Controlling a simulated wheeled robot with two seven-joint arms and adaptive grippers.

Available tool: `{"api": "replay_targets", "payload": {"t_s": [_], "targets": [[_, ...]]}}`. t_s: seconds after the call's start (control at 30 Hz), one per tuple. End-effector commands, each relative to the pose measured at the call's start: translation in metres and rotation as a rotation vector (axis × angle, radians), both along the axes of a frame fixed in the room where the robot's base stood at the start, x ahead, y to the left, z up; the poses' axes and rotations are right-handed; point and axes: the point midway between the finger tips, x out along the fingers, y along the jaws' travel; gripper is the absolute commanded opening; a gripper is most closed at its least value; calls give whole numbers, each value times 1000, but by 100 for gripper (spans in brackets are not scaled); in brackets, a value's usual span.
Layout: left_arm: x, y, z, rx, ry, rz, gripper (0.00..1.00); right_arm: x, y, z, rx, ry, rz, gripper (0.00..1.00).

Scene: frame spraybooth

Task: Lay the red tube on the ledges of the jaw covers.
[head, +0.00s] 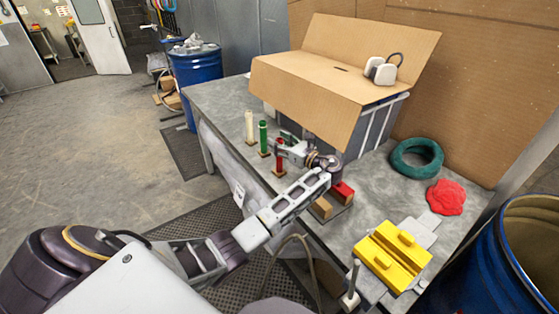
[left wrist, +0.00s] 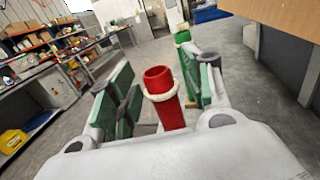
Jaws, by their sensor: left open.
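The red tube (head: 279,158) stands upright on a small wooden base at the table's left side. In the left wrist view the red tube (left wrist: 163,100) shows an open top and a pale ring below its rim. My left gripper (head: 284,149) is open around it, with green-padded fingers on both sides; a gap shows, and I cannot tell whether either finger touches. The yellow jaw covers (head: 393,256) lie on a grey vise at the table's near right, with raised blocks on top. My right gripper is out of view.
A green tube (head: 263,136) and a cream tube (head: 249,126) stand close beyond the red one. A cardboard box (head: 345,55) is behind. A red-topped block (head: 342,191), a green ring (head: 416,157) and a red cloth (head: 446,197) lie around the table. A blue barrel (head: 510,262) borders the right.

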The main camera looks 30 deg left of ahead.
Motion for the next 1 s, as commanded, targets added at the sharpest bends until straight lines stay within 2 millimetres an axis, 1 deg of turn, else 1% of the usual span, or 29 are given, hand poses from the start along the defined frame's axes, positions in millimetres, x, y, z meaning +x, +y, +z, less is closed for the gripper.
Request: {"api": "replay_targets", "payload": {"t_s": [0.07,0.1,0.27,0.47,0.83,1.0], "targets": [[0,0,0,0,0,0,50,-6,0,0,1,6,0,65],[0,0,0,0,0,0,47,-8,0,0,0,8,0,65],[0,0,0,0,0,0,27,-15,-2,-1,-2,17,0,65],[0,0,0,0,0,0,1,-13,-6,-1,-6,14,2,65],[0,0,1,0,-1,0,0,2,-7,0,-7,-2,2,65],[0,0,9,0,-2,0,0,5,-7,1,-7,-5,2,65]]}}
